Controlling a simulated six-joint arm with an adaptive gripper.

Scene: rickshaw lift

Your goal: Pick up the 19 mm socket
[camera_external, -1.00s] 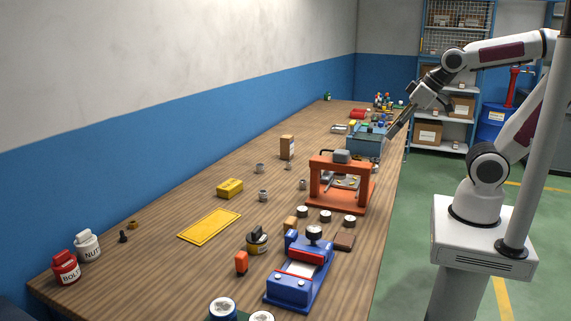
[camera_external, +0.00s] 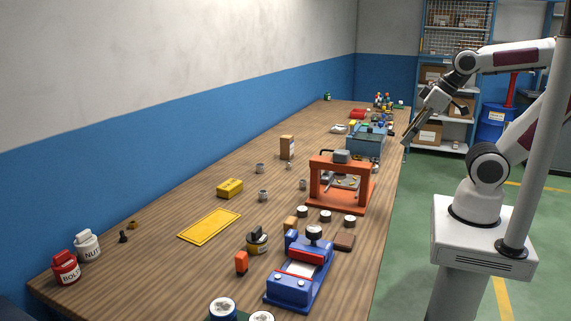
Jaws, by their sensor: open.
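Small grey metal cylinders that look like sockets stand on the wooden workbench (camera_external: 205,265), near its middle. One socket (camera_external: 260,168) is toward the back. Another socket (camera_external: 263,195) is nearer, and a third socket (camera_external: 302,184) is to the right. Their size marks are too small to read, so I cannot tell which is 19 mm. My gripper (camera_external: 406,140) is open and points down and left, at the bench's right edge beside the blue toolbox. It is well to the right of these sockets and touches none of them. I see nothing held in it.
An orange press frame (camera_external: 342,201) stands between the sockets and the bench's right edge. A blue toolbox (camera_external: 364,146) is behind it.

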